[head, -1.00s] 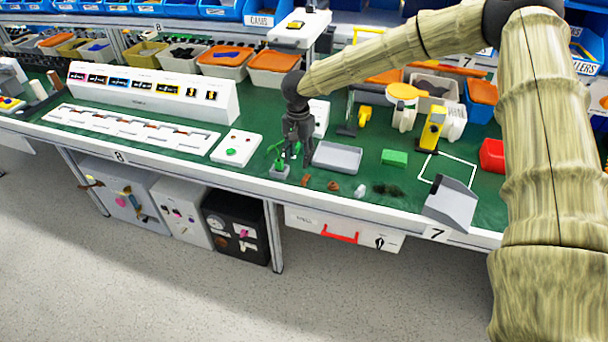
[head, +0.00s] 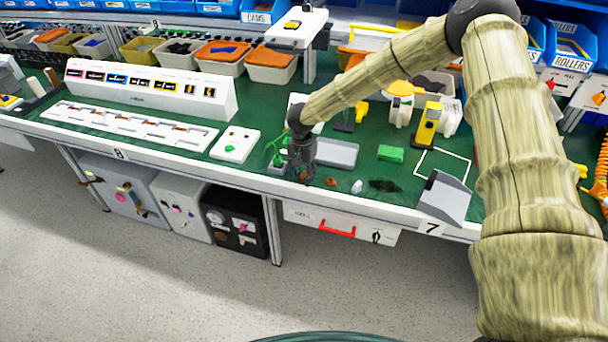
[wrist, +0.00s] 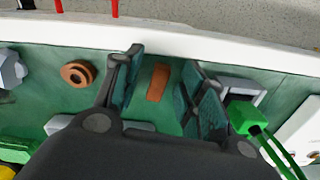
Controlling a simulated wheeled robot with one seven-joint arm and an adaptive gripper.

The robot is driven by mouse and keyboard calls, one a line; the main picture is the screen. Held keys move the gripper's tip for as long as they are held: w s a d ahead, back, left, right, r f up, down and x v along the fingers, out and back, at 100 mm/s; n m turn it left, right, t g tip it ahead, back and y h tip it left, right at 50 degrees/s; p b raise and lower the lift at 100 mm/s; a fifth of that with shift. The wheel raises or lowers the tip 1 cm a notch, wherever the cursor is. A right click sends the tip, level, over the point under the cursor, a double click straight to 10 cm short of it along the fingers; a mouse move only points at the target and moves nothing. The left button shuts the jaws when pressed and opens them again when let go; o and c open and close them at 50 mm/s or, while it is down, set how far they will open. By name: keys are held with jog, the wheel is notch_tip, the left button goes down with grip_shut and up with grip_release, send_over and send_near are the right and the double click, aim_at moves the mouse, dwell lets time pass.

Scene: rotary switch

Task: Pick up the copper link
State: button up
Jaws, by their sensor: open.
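The copper link is a small flat orange-brown bar (wrist: 158,83) lying on the green bench mat in the wrist view. My gripper (wrist: 160,85) is open above it, with the bar showing between its two fingers. I cannot tell how far above the bar the fingertips are. In the head view my gripper (head: 302,176) points down near the bench's front edge and hides most of the link.
A copper-coloured ring (wrist: 77,73) and a grey nut-like piece (wrist: 10,70) lie to one side. A green-topped item with a green cable (wrist: 245,118) stands close on the other side. A grey tray (head: 335,153) sits behind my gripper. The white bench edge (wrist: 200,47) is close.

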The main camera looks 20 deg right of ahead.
grip_shut()
dwell(0.3)
